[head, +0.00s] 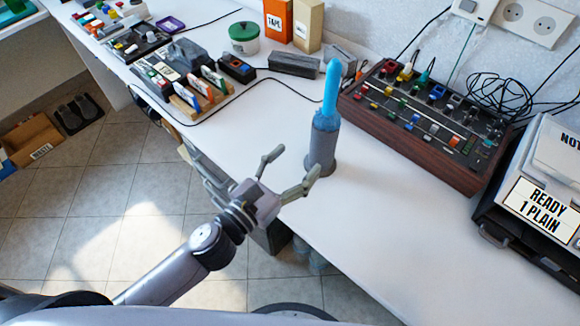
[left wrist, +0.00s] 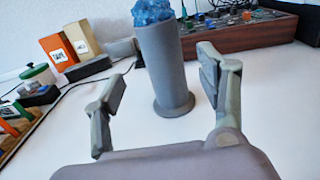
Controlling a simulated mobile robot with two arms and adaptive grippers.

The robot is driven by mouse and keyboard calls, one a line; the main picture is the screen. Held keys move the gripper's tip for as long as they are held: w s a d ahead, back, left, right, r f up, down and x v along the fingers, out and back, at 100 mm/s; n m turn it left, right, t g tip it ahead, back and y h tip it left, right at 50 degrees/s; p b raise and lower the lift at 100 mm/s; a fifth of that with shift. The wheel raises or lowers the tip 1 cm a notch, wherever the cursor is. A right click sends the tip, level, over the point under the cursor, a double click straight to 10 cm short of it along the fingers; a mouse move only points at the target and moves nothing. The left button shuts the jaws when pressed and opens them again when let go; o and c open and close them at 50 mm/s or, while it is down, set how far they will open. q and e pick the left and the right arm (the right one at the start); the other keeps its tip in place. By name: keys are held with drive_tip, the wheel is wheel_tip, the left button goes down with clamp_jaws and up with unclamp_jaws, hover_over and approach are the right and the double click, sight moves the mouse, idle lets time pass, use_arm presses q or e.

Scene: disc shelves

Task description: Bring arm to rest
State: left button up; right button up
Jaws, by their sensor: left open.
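My left gripper (head: 292,172) is open and empty at the front edge of the white desk in the head view. Its two fingers are spread apart, and they also show in the left wrist view (left wrist: 168,92). Ahead of the fingers a grey cylindrical holder (head: 322,148) stands upright on the desk, apart from them. A bright blue object (head: 330,92) stands in its top. In the left wrist view the holder (left wrist: 166,72) rises beyond the gap between the fingers, and only the lower part of the blue object (left wrist: 152,12) shows. My right gripper is not in view.
A wooden-sided panel (head: 425,118) with coloured knobs stands behind right. A black tray unit (head: 500,212) with a "READY 1 PLAIN" label is at the right. Orange and tan boxes (head: 308,25) and a green-lidded tub (head: 244,40) stand at the back. The desk's front middle is clear.

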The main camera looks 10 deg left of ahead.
use_arm(q)
drive_tip(key=a+n+y, duration=0.2)
drive_tip(key=n, duration=0.2)
drive_tip(key=a+f+n+y, duration=0.1)
drive_tip(key=a+n+y, duration=0.1)
drive_tip(key=n, duration=0.3)
drive_tip(key=w+a+f+n+y, duration=0.1)
drive_tip(key=a+n+y, duration=0.1)
drive_tip(key=a+n, duration=0.2)
drive_tip(key=shift+a+n, duration=0.15)
drive_tip(key=shift+n, duration=0.15)
drive_tip(key=s+a+f+n+g+y, duration=0.35)
drive_tip(key=a+n, duration=0.25)
drive_tip(key=n, duration=0.4)
drive_tip(key=s+a+f+n+g, duration=0.1)
drive_tip(key=s+f+n+g, duration=0.3)
drive_tip(key=s+n, duration=0.4)
drive_tip(key=s+a+f+n+g, duration=0.2)
drive_tip(key=s+f+n+g, duration=0.2)
drive_tip(key=s+n, duration=0.4)
wheel_tip(320, 180, down, 23)
drive_tip(key=n+g+p, duration=0.1)
drive_tip(key=p, duration=0.2)
drive_tip(key=s+a+f+g+p, duration=0.1)
drive_tip(key=s+a+f, duration=0.1)
drive_tip(key=s+f, duration=1.2)
drive_tip(key=s, duration=0.3)
drive_tip(key=shift+a+f+p, duration=0.2)
drive_tip(key=shift+a+p, duration=0.1)
drive_tip(key=shift+p, duration=0.05)
